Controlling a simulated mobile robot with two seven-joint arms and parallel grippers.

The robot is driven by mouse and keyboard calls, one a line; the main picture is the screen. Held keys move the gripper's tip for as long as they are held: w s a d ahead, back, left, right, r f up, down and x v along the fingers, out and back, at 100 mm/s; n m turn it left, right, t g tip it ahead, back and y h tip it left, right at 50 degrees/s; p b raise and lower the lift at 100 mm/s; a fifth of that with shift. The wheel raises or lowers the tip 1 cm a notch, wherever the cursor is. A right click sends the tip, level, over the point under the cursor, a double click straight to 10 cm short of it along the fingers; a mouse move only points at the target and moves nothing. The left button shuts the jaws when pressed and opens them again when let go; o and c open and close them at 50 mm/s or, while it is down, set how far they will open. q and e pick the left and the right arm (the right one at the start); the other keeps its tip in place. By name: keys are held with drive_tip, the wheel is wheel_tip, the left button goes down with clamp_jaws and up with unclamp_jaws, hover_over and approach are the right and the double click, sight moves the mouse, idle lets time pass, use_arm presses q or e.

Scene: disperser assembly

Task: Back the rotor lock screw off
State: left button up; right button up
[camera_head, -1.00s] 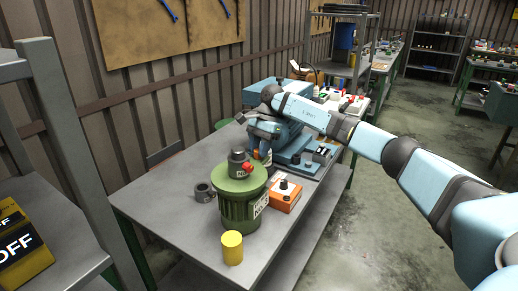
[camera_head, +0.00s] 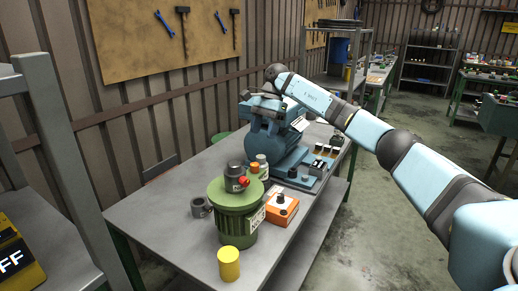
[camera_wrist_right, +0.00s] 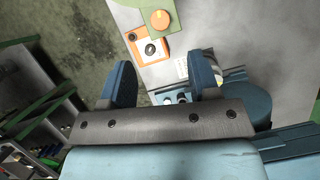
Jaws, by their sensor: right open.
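The blue disperser machine (camera_head: 275,150) stands on the grey table, with a large rounded body and a flat base. My right gripper (camera_head: 262,106) is over the top of this machine, and I cannot tell whether it touches it. In the right wrist view its two blue fingers (camera_wrist_right: 165,82) stand wide apart with nothing held between them. Part of the blue machine (camera_wrist_right: 252,105) shows beyond and beside the right finger there. I cannot make out the rotor lock screw for certain. My left gripper is not in view.
The green drum (camera_head: 238,222) stands near the table's front, with a yellow cylinder (camera_head: 229,264), a grey ring (camera_head: 201,207) and an orange box (camera_head: 282,208) around it. Small bottles stand behind it. The left of the table (camera_head: 150,215) is clear. A metal shelf stands left.

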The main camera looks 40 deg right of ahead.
drive_tip(key=shift+v, duration=1.6)
